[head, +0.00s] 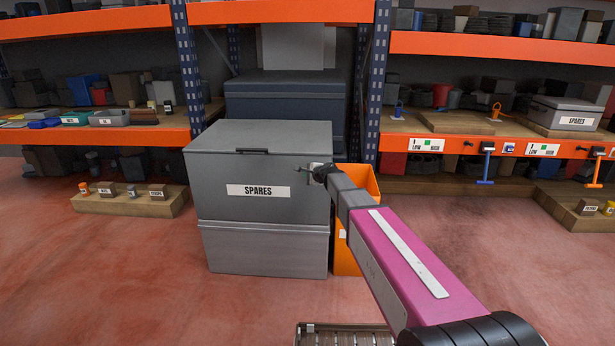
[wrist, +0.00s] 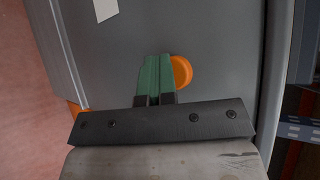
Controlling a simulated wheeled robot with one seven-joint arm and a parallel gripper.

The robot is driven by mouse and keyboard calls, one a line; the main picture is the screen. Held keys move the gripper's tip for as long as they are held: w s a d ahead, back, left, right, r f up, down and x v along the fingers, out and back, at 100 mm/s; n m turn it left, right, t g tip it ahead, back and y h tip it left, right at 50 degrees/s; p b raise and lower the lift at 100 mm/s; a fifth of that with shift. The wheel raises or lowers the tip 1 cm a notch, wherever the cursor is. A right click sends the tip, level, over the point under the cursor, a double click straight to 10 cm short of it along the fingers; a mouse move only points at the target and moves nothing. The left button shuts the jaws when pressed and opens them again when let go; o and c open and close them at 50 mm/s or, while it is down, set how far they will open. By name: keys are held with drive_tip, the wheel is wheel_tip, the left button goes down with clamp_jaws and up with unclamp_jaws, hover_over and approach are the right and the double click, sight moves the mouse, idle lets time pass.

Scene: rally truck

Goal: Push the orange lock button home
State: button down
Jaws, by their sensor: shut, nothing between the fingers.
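The orange lock button (wrist: 182,72) is a round disc on a grey panel (wrist: 215,35) in the wrist view. My gripper (wrist: 158,58) has green fingers, closed together with nothing between them. The fingertips lie just left of the button and overlap its left edge in the picture. I cannot tell whether they touch it. In the head view my gripper (head: 309,169) is at the right side of the front of the large grey SPARES case (head: 225,211). I cannot make out the button there.
An orange bin (head: 346,258) stands right beside the case, partly behind my arm. A dark case (head: 285,100) is behind on the shelf. Orange-beamed shelves with small items stand left and right. The reddish floor (head: 120,270) at front left is clear.

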drive_tip(key=shift+s, duration=1.4)
drive_tip(key=s, duration=0.5)
drive_tip(key=shift+a, duration=0.15)
drive_tip(key=shift+s, duration=0.1)
drive_tip(key=s+d+f+n+g+h, duration=0.2)
drive_tip(key=s+d+f+n+g, duration=0.1)
drive_tip(key=s+d, duration=0.5)
drive_tip(key=s+d+f+n+g+h, duration=0.3)
drive_tip(key=s+d+f+n, duration=0.3)
drive_tip(key=s, duration=0.7)
drive_tip(key=s+d+f+n+g+h, duration=0.3)
drive_tip(key=s+d+f+n+g, duration=0.1)
drive_tip(key=s+d, duration=0.5)
drive_tip(key=shift+s+d+f+n, duration=0.15)
drive_tip(key=shift+s+d+n, duration=0.25)
drive_tip(key=shift+s+n, duration=0.3)
